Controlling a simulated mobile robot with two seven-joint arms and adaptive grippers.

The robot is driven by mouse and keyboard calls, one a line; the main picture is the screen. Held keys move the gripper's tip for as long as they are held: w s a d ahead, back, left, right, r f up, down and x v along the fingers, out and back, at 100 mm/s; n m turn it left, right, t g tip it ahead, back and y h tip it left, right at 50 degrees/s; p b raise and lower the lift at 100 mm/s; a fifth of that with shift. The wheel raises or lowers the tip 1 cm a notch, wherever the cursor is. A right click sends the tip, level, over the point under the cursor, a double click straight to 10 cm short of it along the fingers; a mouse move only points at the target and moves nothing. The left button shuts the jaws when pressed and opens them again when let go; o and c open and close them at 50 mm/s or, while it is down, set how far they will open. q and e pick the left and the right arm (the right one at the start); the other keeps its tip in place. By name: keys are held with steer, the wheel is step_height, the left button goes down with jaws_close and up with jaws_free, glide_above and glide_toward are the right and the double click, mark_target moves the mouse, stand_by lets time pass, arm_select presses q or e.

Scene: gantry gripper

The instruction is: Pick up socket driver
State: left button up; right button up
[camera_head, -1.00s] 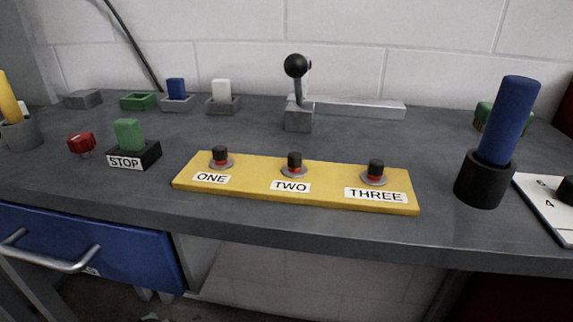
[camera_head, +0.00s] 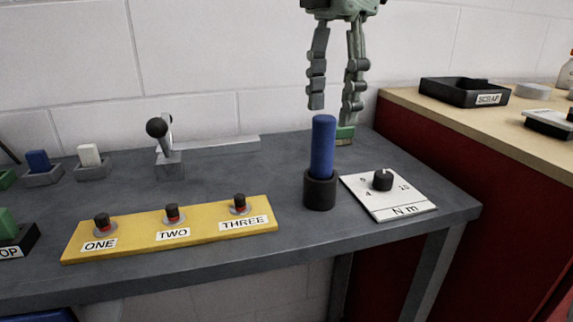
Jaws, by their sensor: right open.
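A blue cylinder (camera_head: 323,146), which looks like the socket driver's handle, stands upright in a black round holder (camera_head: 320,190) on the grey bench. Its lower end is hidden in the holder. My right gripper (camera_head: 333,112) hangs from the top of the view with its fingers pointing down. It is open and empty. My left gripper is out of view.
A white N m plate with a black dial (camera_head: 382,180) lies right of the holder. A yellow panel (camera_head: 190,232) with three buttons is to the left. A wooden-topped bench with a black SCRAP tray (camera_head: 465,92) is at right.

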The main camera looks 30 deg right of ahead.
mark_target(322, 152)
steer(key=shift+f, duration=0.45)
steer(key=f, duration=0.4)
steer(key=w+f, duration=0.1)
steer(key=f, duration=0.1)
steer(key=shift+a+f+p, duration=0.2)
steer(key=shift+p, duration=0.1)
steer(key=shift+f, duration=0.5)
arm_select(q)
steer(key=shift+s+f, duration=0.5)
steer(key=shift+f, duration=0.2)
arm_select(e)
jaws_close()
